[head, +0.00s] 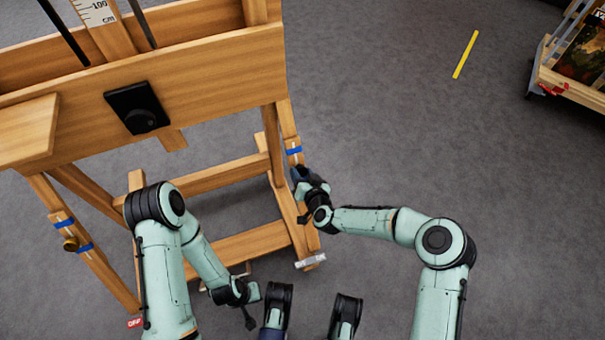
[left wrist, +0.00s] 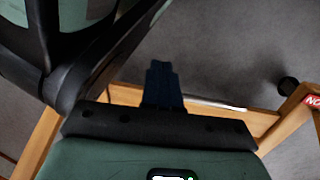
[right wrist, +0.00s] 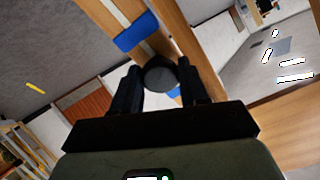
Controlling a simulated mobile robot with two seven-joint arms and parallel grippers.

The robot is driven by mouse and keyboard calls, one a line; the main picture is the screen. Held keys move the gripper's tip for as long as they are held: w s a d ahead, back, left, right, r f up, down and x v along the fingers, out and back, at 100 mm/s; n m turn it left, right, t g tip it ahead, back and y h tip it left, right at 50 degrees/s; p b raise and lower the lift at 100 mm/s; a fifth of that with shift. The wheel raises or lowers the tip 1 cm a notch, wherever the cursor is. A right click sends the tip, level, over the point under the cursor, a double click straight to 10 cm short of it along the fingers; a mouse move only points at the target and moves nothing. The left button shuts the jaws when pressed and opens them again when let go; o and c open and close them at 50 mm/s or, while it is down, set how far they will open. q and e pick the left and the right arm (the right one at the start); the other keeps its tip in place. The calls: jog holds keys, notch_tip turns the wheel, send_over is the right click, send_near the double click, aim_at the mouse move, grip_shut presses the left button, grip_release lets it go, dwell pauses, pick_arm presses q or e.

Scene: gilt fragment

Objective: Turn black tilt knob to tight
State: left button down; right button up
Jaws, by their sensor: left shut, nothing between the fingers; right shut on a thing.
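A round black knob (right wrist: 160,74) is on the wooden easel's right leg (head: 289,125), between strips of blue tape. My right gripper (right wrist: 158,82) is shut on this knob, with one dark finger on each side of it. In the head view the right gripper (head: 301,176) hides the knob. My left gripper (left wrist: 163,72) is shut and empty, low in front of the easel. Another black knob (head: 145,121) sits on a black plate on the easel's crossbar. A brass-coloured knob (head: 71,243) is on the left leg between blue tapes.
The easel's lower frame (head: 237,243) stands close to both my arms. A red label (head: 135,322) is by its left foot. A wooden cart (head: 570,86) stands at the far right. A yellow strip (head: 465,55) lies on otherwise clear grey floor.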

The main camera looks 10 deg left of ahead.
jog(key=m, duration=0.5)
jog(key=shift+h, duration=0.3)
jog(key=m, duration=0.3)
jog(key=shift+a+r+m, duration=0.1)
jog(key=shift+m, duration=0.3)
jog(key=m+h+p, duration=0.1)
jog(key=m, duration=0.2)
jog(key=shift+m, duration=0.4)
jog(key=m, duration=0.3)
jog(key=shift+r+m, duration=0.1)
jog(key=shift+m, duration=0.2)
jog(key=m+p, duration=0.1)
jog(key=m, duration=0.3)
jog(key=shift+m+g, duration=0.3)
pick_arm(q)
jog(key=w+r+t, duration=0.2)
jog(key=w+r, duration=0.2)
jog(key=w, duration=0.1)
jog(key=shift+d+r+p, duration=0.15)
jog(key=shift+d+p, duration=0.15)
jog(key=shift+d, duration=0.05)
pick_arm(e)
jog(key=m, duration=0.4)
jog(key=shift+w+r+m, duration=0.1)
jog(key=shift+m, duration=0.3)
pick_arm(q)
jog(key=shift+w, duration=0.15)
pick_arm(e)
jog(key=o, duration=1.1)
jog(key=shift+c, duration=0.2)
